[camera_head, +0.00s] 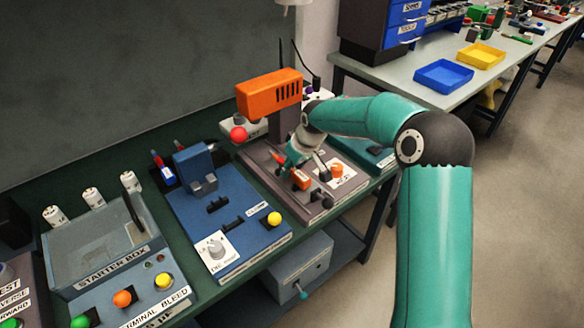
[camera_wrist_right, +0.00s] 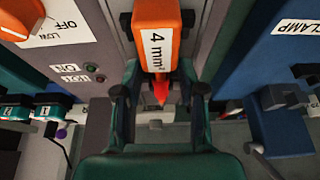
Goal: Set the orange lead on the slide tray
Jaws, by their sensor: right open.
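My right gripper (camera_head: 304,170) points down over the grey-brown station (camera_head: 262,155) under the orange housing. It is open; its two dark fingertips (camera_wrist_right: 160,93) show in the right wrist view. The orange lead (camera_head: 301,181) shows as a small orange block by the fingers. In the right wrist view the lead (camera_wrist_right: 154,20) is an orange body with a "4 mm²" label and a red tip pointing between the fingers. I cannot tell whether a finger touches it. I cannot clearly pick out the slide tray. My left gripper is not in view.
An orange vented housing (camera_head: 270,92) and a red ball (camera_head: 238,134) stand close behind the gripper. An orange knob (camera_head: 337,170) is just to its right. A blue station (camera_head: 225,215) and a starter box (camera_head: 100,240) lie to the left.

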